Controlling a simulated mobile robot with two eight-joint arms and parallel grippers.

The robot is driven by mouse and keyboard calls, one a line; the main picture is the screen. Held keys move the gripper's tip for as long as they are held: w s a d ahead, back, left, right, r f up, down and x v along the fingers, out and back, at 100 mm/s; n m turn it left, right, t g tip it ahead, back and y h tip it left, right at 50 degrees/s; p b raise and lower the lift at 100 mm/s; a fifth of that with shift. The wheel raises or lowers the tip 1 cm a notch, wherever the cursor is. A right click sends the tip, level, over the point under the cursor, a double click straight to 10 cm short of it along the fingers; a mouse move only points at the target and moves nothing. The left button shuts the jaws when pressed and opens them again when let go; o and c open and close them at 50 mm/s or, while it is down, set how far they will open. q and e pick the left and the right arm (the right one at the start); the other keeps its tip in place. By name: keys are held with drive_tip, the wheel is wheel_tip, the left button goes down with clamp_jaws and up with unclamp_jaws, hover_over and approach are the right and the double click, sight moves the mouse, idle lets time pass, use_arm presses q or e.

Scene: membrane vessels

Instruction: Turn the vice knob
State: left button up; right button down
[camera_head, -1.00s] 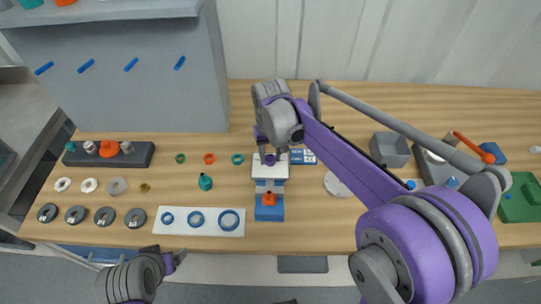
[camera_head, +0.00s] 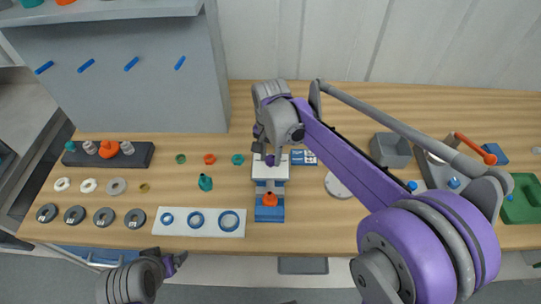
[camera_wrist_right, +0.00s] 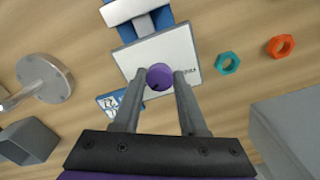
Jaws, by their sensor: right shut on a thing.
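The vice (camera_head: 270,213) stands near the middle of the table, with a blue body and an orange knob (camera_head: 269,199) at its front. A white plate (camera_head: 262,172) lies behind the knob; it also shows in the right wrist view (camera_wrist_right: 128,62). A round purple piece (camera_wrist_right: 160,76) is over the plate. My right gripper (camera_head: 270,157) is shut on this purple piece, with a finger on each side in the wrist view. The orange knob is apart from my right gripper. My left gripper (camera_head: 176,260) is low at the table's front edge, and its jaw opening is unclear.
A white mat (camera_head: 178,230) with blue rings, several grey discs and a green piece (camera_head: 205,183) lie to the left. A grey shelf unit (camera_head: 130,85) stands at the back left. A grey box (camera_head: 390,150) and a green tray (camera_head: 520,208) are right.

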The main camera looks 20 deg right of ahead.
sight(271, 159)
idle(0.3)
drive_tip(key=shift+c, duration=2.2)
unclamp_jaws()
wheel_tip(271, 159, up, 11)
drive_tip(key=shift+p, duration=0.35)
drive_tip(key=s+d+f+n+t, duration=0.1)
drive_tip(key=s+f+n, duration=0.1)
drive_tip(key=s+f, duration=0.2)
drive_tip(key=s+d+f+n+t, duration=0.2)
drive_tip(key=s+f+n, duration=0.1)
drive_tip(key=s, duration=0.6)
drive_tip(key=s+d+f+n+t, duration=0.1)
drive_tip(key=s+f+n+t, duration=0.1)
drive_tip(key=s+f, duration=0.3)
drive_tip(key=shift+s+d+f+n, duration=0.2)
drive_tip(key=shift+s+n, duration=0.15)
drive_tip(key=shift+s, duration=0.3)
drive_tip(key=shift+s+d+f+n, duration=0.15)
drive_tip(key=shift+s+n, duration=0.2)
drive_tip(key=shift+s, duration=0.25)
